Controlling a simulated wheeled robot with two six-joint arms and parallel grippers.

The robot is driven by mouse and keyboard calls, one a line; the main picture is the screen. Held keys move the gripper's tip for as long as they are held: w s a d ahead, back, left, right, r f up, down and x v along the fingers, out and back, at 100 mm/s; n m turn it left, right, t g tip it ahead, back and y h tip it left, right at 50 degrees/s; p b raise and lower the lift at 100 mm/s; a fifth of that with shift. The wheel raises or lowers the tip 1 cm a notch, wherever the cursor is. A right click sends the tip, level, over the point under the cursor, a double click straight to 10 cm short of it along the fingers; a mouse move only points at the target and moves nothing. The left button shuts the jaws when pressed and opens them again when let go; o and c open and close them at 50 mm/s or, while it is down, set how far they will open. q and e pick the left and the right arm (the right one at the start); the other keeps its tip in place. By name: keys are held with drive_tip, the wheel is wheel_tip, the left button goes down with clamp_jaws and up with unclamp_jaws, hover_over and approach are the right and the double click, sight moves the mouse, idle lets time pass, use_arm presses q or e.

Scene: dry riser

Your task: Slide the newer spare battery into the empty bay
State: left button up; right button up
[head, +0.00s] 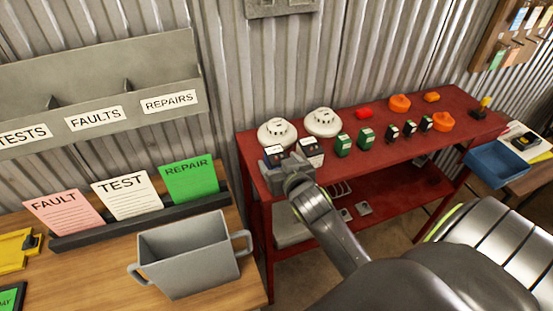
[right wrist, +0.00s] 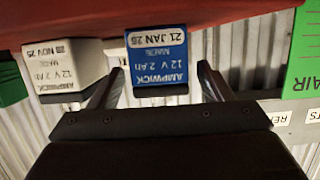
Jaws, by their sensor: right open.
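A blue-and-white battery (head: 274,152) stands at the left front of the red bench; in the right wrist view this battery (right wrist: 157,60) reads Ampwick 12 V 2 Ah, 21 JAN 26. A second battery (head: 311,148), white-labelled, stands just right of it; in the right wrist view it (right wrist: 65,65) reads 28 NOV 25. My right gripper (head: 285,168) is open at the bench's front edge; in the right wrist view its fingers (right wrist: 155,88) lie either side of the blue battery's near end, with gaps visible. My left gripper is out of view. I can identify no empty bay.
The red bench (head: 385,165) also holds smoke detectors (head: 322,122), green and black blocks and orange items. A wooden table (head: 110,262) at left holds a grey bin (head: 190,255) and a card rack (head: 140,224). A blue tray (head: 497,163) is at right. Corrugated wall stands behind.

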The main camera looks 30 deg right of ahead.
drive_tip(key=shift+x, duration=1.4)
clamp_jaws()
drive_tip(key=shift+r, duration=0.15)
